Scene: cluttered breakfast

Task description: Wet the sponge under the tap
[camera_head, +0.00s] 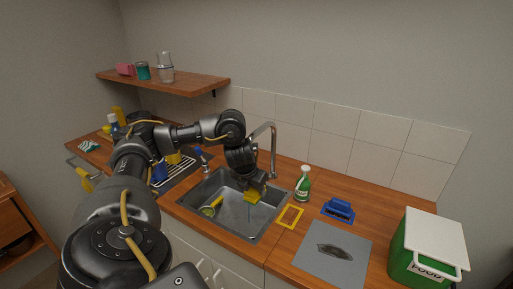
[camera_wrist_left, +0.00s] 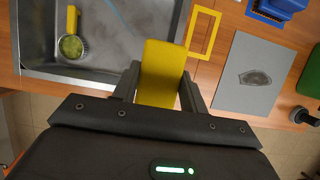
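My left gripper (camera_head: 252,186) is over the sink (camera_head: 218,230), pointing down. Its fingers are shut on the yellow sponge (camera_head: 252,195), one finger on each side of it. In the left wrist view the sponge (camera_wrist_left: 163,65) sits between the fingertips (camera_wrist_left: 160,88). A thin blue streak (camera_head: 249,213) shows below the sponge, perhaps running water. A similar streak (camera_wrist_left: 117,12) shows in the left wrist view, apart from the sponge. My right gripper is not in view.
A yellow-handled brush (camera_head: 212,207) lies in the sink. To the right are a yellow frame (camera_head: 290,216), a green bottle (camera_head: 303,184), a blue holder (camera_head: 339,209), a grey mat (camera_head: 329,262) with a dark stain, and a green food bin (camera_head: 418,261). A shelf (camera_head: 190,84) hangs behind.

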